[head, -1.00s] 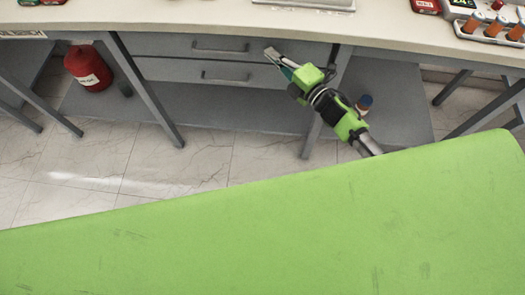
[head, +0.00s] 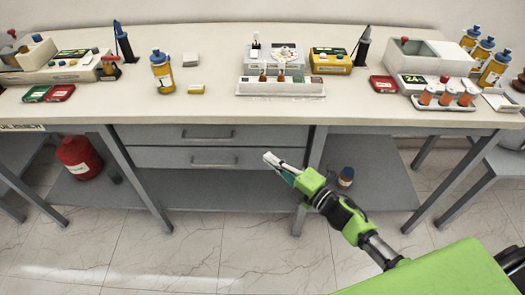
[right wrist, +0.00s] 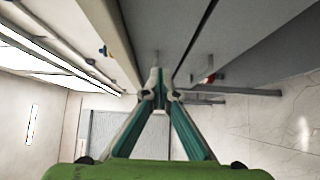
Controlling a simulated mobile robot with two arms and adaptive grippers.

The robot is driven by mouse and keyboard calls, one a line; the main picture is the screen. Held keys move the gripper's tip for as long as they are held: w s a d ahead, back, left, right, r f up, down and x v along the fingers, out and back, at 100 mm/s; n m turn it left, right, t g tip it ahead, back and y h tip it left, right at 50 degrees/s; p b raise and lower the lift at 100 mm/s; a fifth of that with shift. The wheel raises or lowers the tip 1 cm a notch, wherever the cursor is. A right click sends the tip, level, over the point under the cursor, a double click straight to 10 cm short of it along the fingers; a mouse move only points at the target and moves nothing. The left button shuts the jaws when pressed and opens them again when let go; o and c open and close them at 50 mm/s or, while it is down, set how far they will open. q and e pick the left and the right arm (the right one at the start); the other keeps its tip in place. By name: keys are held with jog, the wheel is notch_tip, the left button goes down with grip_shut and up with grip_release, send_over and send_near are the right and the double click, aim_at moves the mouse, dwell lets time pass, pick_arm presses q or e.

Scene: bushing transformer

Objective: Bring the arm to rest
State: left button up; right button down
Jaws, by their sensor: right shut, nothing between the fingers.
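My right gripper (head: 272,162) is in front of the workbench, below the tabletop and near the drawers. Its fingers are together and empty. In the right wrist view the closed fingertips (right wrist: 157,76) meet at the centre, with nothing between them. The green arm comes in from the lower right of the head view. My left gripper is in neither view.
The long workbench (head: 350,112) holds an orange bottle (head: 162,75), a white rack (head: 280,88) and trays of vials (head: 445,98). Below are drawers (head: 212,157), a red container (head: 78,157) and a small bottle (head: 346,177). The floor (head: 180,250) in front is clear.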

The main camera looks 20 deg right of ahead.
jog(key=s+d+f+m+g+h, duration=0.2)
jog(key=s+d+f+m, duration=0.3)
jog(key=f, duration=0.6)
jog(key=s+d+f+m+g+h, duration=0.1)
jog(key=s+f+m+g+h, duration=0.2)
jog(key=s+f, duration=0.55)
jog(key=s+d+f+m+g+h, duration=0.15)
jog(key=s+f+m, duration=0.3)
jog(key=f, duration=0.75)
jog(key=s+a+f+m+g, duration=0.1)
jog(key=s+f, duration=0.4)
jog(key=s, duration=0.5)
jog(key=s+a+f+m+g+h, duration=0.1)
jog(key=s+f+m+g, duration=0.3)
jog(key=s, duration=0.6)
jog(key=s+a+f+m+g, duration=0.1)
jog(key=s+f+m+g, duration=0.2)
jog(key=s+f, duration=0.4)
jog(key=s, duration=0.4)
jog(key=shift+a+f+h, duration=0.2)
jog(key=shift+h, duration=0.15)
jog(key=shift+m+g, duration=0.25)
